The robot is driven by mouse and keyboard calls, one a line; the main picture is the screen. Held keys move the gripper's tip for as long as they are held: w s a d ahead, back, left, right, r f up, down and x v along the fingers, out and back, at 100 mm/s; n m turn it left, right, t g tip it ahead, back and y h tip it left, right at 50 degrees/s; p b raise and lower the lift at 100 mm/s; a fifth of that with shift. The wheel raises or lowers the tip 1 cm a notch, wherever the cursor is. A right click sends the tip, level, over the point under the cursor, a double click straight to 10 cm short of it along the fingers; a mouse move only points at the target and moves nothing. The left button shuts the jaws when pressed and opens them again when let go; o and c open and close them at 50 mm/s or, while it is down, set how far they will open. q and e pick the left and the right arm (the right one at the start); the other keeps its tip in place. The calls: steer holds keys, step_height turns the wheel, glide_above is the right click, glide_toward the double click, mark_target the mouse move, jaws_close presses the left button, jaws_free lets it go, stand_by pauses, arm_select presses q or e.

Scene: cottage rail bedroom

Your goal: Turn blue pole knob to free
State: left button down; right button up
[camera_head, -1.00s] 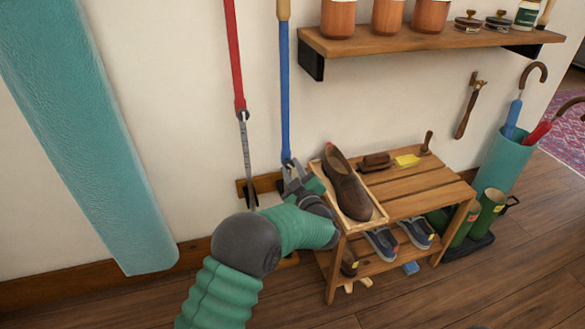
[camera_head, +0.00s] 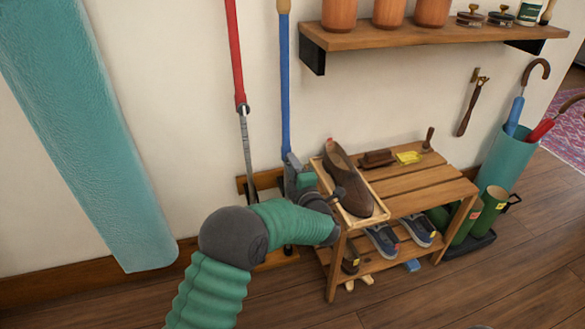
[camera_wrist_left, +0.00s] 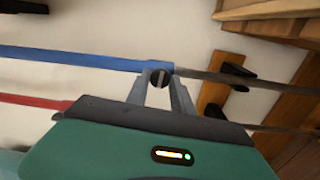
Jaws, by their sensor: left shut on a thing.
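The blue pole (camera_head: 285,85) stands upright against the wall, with a wooden top end and a thinner dark lower section. Its round dark knob (camera_wrist_left: 160,78) sits at the lower end of the blue section, with a slot or stripe across it, in the left wrist view. My left gripper (camera_head: 290,162) is at that joint, and its two fingers (camera_wrist_left: 160,82) are closed on the knob from either side. In the head view my gripper hides the knob. My right gripper is in neither view now.
A red pole (camera_head: 235,55) stands just left of the blue one; both pass a wooden wall bracket (camera_head: 243,184). A wooden shoe rack (camera_head: 425,185) with a brown shoe (camera_head: 345,180) stands close right of my gripper. A wall shelf (camera_head: 430,37) holds pots above.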

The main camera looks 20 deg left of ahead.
arm_select(q)
steer(key=shift+f+n, duration=0.1)
steer(key=shift+n, duration=0.5)
steer(key=c, duration=1.1)
jaws_free()
steer(key=shift+d, duration=0.1)
steer(key=p+v, duration=0.7)
steer(key=v, duration=0.9)
steer(key=shift+s+d, duration=0.25)
steer(key=shift+s, duration=0.05)
